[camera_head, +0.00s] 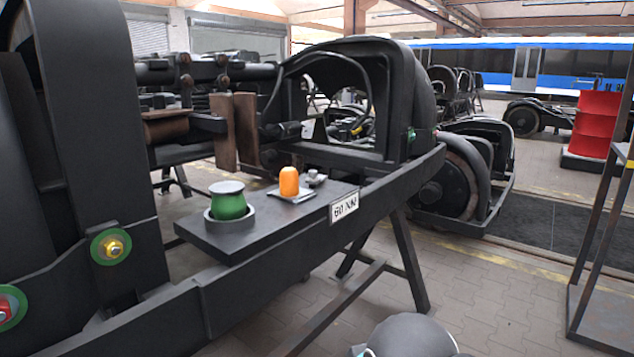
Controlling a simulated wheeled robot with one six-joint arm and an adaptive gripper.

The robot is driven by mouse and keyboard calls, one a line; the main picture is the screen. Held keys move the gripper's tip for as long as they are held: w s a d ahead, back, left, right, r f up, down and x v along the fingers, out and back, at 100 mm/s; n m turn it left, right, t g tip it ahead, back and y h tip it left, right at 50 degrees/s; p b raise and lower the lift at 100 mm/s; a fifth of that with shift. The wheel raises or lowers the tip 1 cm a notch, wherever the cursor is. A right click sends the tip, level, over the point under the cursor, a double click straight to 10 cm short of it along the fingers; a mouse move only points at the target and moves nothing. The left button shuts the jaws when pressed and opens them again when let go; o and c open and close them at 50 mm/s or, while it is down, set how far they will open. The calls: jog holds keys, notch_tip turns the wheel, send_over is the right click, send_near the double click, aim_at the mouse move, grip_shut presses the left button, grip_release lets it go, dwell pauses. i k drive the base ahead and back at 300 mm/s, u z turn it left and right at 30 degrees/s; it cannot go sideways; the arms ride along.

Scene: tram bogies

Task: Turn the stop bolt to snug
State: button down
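I cannot tell for sure which part is the stop bolt. A yellow bolt head (114,248) sits in a green ring on the dark frame at the left. A red bolt head (8,306) in another green ring is cut by the left edge. A small grey bolt-like piece (316,179) lies on the dark shelf (215,240), beside an orange rounded piece (289,182) on a small plate. My gripper does not show; a rounded grey part at the bottom edge looks like my own arm.
A green pot-shaped piece (228,200) stands in a dark ring on the shelf. Slanted trestle legs (408,262) stand below. Paved floor (500,300) is open.

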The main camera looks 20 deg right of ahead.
aim_at(314, 177)
jog(key=u, duration=0.05)
jog(key=k, duration=0.65)
jog(key=z, duration=1.15)
jog(key=i, duration=1.35)
jog(key=u, duration=0.25)
